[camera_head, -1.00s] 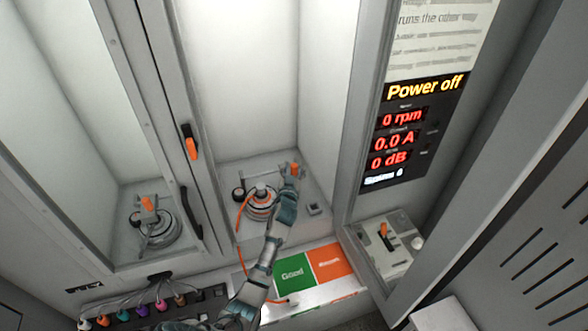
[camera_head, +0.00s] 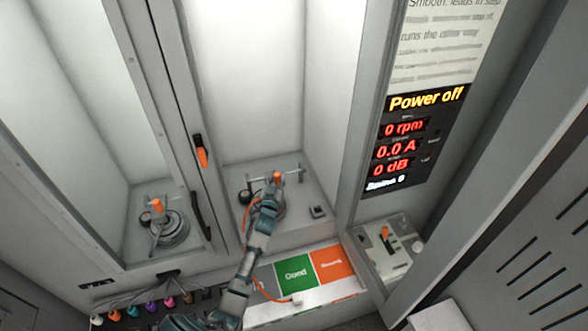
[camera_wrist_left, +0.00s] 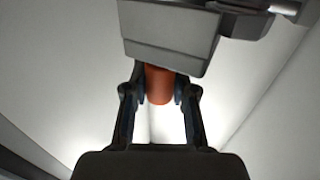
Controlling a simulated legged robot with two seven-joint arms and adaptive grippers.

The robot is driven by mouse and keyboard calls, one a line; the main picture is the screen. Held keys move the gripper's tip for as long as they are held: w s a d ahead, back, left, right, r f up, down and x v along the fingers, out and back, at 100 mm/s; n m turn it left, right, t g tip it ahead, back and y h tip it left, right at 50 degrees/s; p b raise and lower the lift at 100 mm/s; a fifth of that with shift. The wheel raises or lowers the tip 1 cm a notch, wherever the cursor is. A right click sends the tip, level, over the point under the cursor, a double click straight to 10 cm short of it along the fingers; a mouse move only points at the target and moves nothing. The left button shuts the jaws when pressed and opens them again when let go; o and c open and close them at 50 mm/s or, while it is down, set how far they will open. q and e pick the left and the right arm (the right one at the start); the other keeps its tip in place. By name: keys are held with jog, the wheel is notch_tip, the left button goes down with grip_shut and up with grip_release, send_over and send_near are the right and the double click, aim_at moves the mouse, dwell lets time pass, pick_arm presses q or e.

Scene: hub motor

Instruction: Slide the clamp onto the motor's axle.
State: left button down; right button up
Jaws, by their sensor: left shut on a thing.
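My left gripper (camera_head: 273,190) is shut on the orange handle of the clamp (camera_head: 277,177) in the middle bay. In the left wrist view the orange handle (camera_wrist_left: 159,86) is between the two fingers (camera_wrist_left: 159,95), with a grey block above it. The round hub motor (camera_head: 279,211) sits on the bay floor, mostly hidden behind my gripper and wrist. The clamp is over or beside the motor; I cannot tell whether it touches the axle. My right gripper is not in view.
A left bay holds another motor (camera_head: 172,228) with an orange-handled part. A display (camera_head: 413,130) reads "Power off". Green and orange pads (camera_head: 296,273) lie in front of the bay. Colored plugs (camera_head: 150,306) hang at lower left. Bay walls flank my arm.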

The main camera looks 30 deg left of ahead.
pick_arm(q)
jog(key=s+a+p, duration=0.1)
jog(key=s+a, duration=0.1)
jog(key=shift+s+a, duration=0.25)
jog(key=shift+s, duration=0.15)
jog(key=shift+d+f, duration=0.1)
jog(key=shift+d, duration=0.05)
jog(key=c, duration=1.2)
grip_release()
jog(key=o, duration=0.3)
jog(key=shift+a, duration=0.25)
jog(key=v, duration=1.2)
jog(key=shift+a, duration=0.1)
